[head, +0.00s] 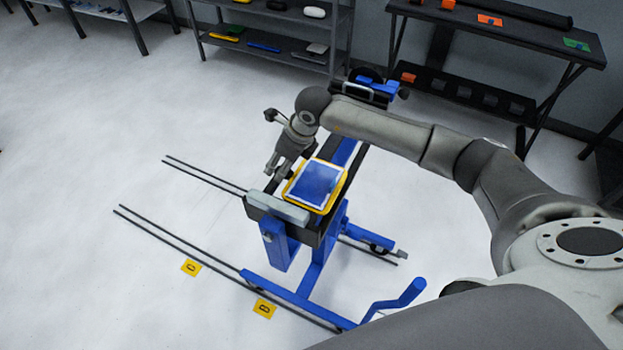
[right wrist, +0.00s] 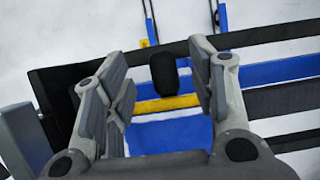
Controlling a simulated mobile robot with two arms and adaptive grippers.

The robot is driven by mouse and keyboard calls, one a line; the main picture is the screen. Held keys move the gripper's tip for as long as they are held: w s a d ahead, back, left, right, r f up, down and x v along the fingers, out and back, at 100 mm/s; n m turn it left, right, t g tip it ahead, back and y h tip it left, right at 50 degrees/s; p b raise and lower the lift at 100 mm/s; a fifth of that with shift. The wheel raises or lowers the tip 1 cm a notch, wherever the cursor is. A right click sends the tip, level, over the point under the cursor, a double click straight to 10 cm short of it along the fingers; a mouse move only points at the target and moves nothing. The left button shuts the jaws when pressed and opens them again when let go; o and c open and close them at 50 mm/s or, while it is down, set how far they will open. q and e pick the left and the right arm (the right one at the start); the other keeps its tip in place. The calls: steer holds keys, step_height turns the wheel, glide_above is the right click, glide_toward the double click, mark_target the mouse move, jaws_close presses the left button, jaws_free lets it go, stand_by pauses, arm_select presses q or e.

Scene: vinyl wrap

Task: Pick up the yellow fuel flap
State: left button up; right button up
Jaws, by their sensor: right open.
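The yellow fuel flap (head: 294,197) lies on top of the blue and black stand, a rounded yellow panel with a blue middle and a pale border. In the right wrist view its yellow edge (right wrist: 166,103) and blue face (right wrist: 165,134) show between and below the fingers. My right gripper (head: 277,170) is at the flap's left side in the head view, pointing down. Its two fingers are apart in the right wrist view (right wrist: 158,62), with nothing held. I cannot tell whether they touch the flap. My left gripper is not in view.
The stand (head: 275,243) has a grey block (head: 277,207) at its near end. In the right wrist view a black block (right wrist: 163,73) lies beyond the flap's edge. Yellow floor markers (head: 191,267) and dark rails lie around the stand. Shelves (head: 270,48) and a dark table (head: 500,32) stand behind.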

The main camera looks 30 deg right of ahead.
steer(key=shift+x, duration=1.35)
jaws_close()
